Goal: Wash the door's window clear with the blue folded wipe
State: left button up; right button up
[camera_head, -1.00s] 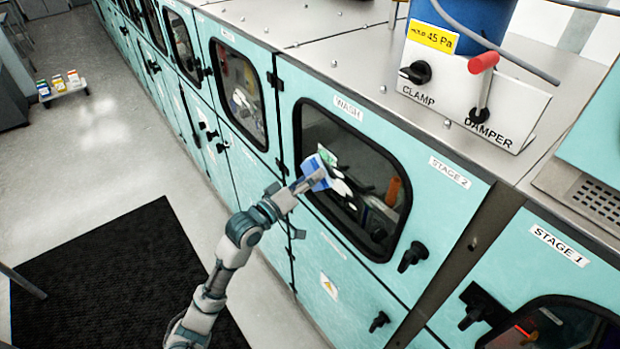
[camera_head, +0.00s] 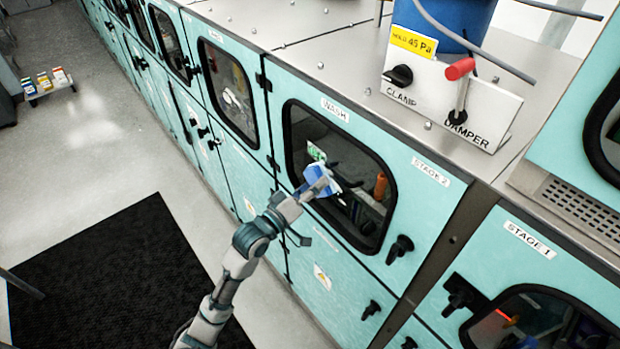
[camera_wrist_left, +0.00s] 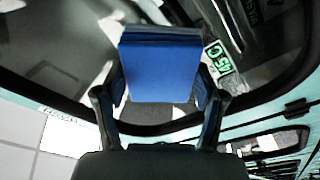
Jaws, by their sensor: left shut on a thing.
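My left gripper (camera_head: 318,190) is shut on the blue folded wipe (camera_head: 324,177), at the lower left part of the WASH door's window (camera_head: 348,160). The wipe looks close to the dark glass, but I cannot tell if it touches. The left wrist view shows the wipe (camera_wrist_left: 160,70) as a thick blue pad between the two fingers of the gripper (camera_wrist_left: 160,98). The window has a black rounded frame. A green-and-white patch and an orange shape show in the glass. Whether a film covers the glass is unclear. My right gripper is not in view.
A black door knob (camera_head: 400,248) sits right of the window's lower corner. A box with a CLAMP knob and red-topped DAMPER lever (camera_head: 460,70) stands on the metal top. A black mat (camera_head: 115,270) lies on the floor, with open floor beyond it.

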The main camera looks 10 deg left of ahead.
aim_at(326, 194)
pick_arm(q)
jog(key=s+d+p, duration=0.2)
jog(key=d+p, duration=0.1)
jog(key=shift+s+d+r, duration=0.15)
jog(key=shift+s+d, duration=0.05)
jog(key=shift+s, duration=0.15)
jog(key=shift+s+d+p, duration=0.4)
jog(key=shift+s+d, duration=0.1)
jog(key=shift+d, duration=0.1)
jog(key=shift+s+d, duration=0.3)
jog(key=shift+d, duration=0.15)
jog(key=shift+s+d, duration=0.85)
jog(key=shift+d, duration=0.15)
jog(key=shift+w+a, duration=0.9)
jog(key=shift+a, duration=0.1)
jog(key=shift+w+a, duration=0.7)
jog(key=shift+a, duration=0.2)
jog(key=shift+w+a, duration=0.65)
jog(key=shift+a, duration=0.25)
